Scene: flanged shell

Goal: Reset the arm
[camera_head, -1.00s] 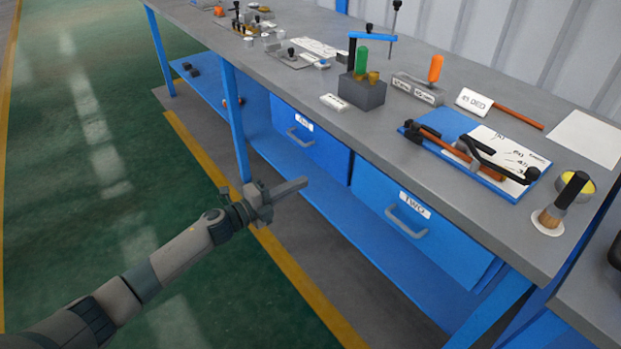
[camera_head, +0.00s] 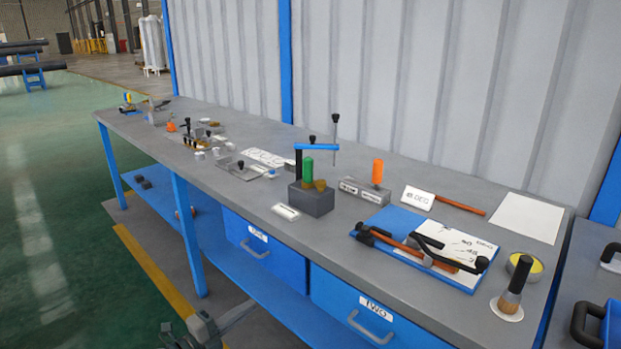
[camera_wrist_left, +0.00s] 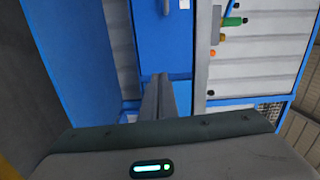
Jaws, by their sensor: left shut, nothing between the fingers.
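My left gripper (camera_head: 232,318) shows at the bottom edge of the head view, in front of the workbench and below its top. Its fingers are together and hold nothing. In the left wrist view the closed fingers (camera_wrist_left: 158,97) point toward the blue front of the bench. Most of my left arm is below the head view. My right gripper is in neither view.
The grey workbench (camera_head: 400,290) bears a grey block with a green handle (camera_head: 308,172), an orange-handled block (camera_head: 377,172), a blue board (camera_head: 395,217) with a bending tool, and a brush (camera_head: 513,287). Blue drawers (camera_head: 262,250) hang underneath. The green floor (camera_head: 60,230) at left is clear.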

